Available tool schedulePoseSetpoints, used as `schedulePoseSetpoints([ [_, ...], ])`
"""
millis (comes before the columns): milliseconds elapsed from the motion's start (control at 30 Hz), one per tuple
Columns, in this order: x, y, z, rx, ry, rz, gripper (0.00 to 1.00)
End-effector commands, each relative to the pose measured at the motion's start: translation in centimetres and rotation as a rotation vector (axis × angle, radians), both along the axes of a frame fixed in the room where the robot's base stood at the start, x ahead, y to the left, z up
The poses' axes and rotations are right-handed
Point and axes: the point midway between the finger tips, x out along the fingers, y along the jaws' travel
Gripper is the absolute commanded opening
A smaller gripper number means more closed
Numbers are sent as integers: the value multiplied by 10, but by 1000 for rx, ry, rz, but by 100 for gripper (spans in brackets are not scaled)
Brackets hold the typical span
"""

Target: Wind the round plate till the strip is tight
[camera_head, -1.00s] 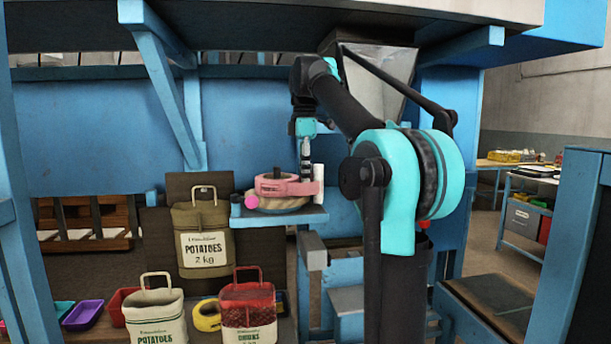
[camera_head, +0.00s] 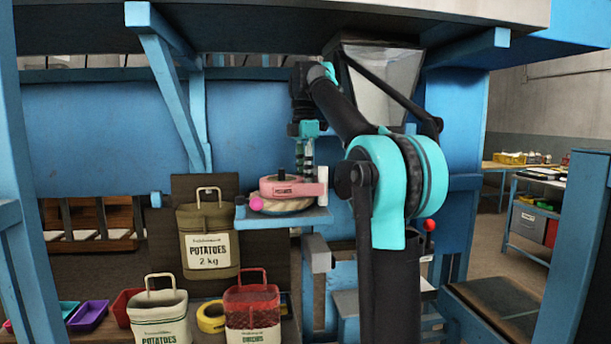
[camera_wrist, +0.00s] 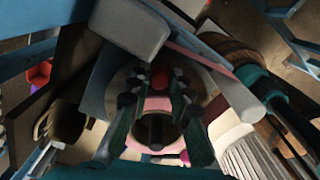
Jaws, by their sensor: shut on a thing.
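The round plate (camera_head: 290,204) is a pale disc on a small blue shelf (camera_head: 285,219) in the head view. A pink strip (camera_head: 284,189) with a printed label wraps its near side; I cannot tell how tight it is. My gripper (camera_head: 303,172) points down at the plate from above. In the wrist view, my gripper (camera_wrist: 158,88) has its fingers closed around a small red knob (camera_wrist: 159,77). A dark hub (camera_wrist: 155,130) stands in the ring between the fingers. The fingertips' contact is too small to see clearly.
A magenta ball (camera_head: 256,203) sits at the shelf's left side, and a white post (camera_head: 323,181) stands at its right. Potato sacks (camera_head: 208,240) and a red sack (camera_head: 252,308) stand below left. A blue beam frames the scene above.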

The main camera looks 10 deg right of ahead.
Motion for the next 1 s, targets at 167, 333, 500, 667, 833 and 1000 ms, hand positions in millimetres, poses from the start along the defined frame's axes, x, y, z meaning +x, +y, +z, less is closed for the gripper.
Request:
schedulePoseSetpoints([
  [167,1,1,0,-1,0,19,0],
  [333,2,1,0,0,-1,25,0],
  [500,2,1,0,0,-1,25,0],
  [667,2,1,0,0,-2,25,23],
  [833,2,1,0,0,-1,24,41],
  [1000,2,1,0,1,-1,24,41],
])
